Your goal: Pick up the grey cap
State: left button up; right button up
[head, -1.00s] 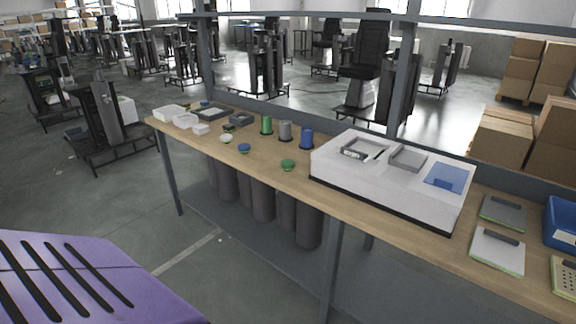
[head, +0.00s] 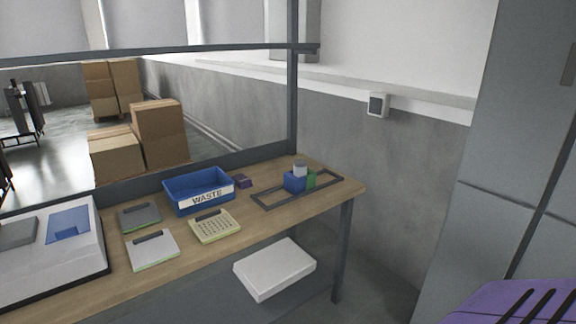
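A small grey cylindrical piece with a pale top (head: 300,168) stands at the right end of the workbench, at a blue block (head: 294,183) and a green block (head: 310,179). It looks grey, but I cannot tell whether it is the grey cap. No other cap can be made out in this view. Neither of my grippers is in view.
The blocks stand within a dark rectangular frame (head: 273,206) on the wooden workbench (head: 190,258). A blue WASTE bin (head: 176,201), a small purple object (head: 243,181), a calculator-like item (head: 214,226) and a white machine (head: 85,265) are leftward. A white box (head: 274,270) lies below.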

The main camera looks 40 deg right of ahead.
aim_at(300, 163)
jog(key=z, duration=1.3)
jog(key=i+l+u, duration=0.3)
jog(key=i+j, duration=0.05)
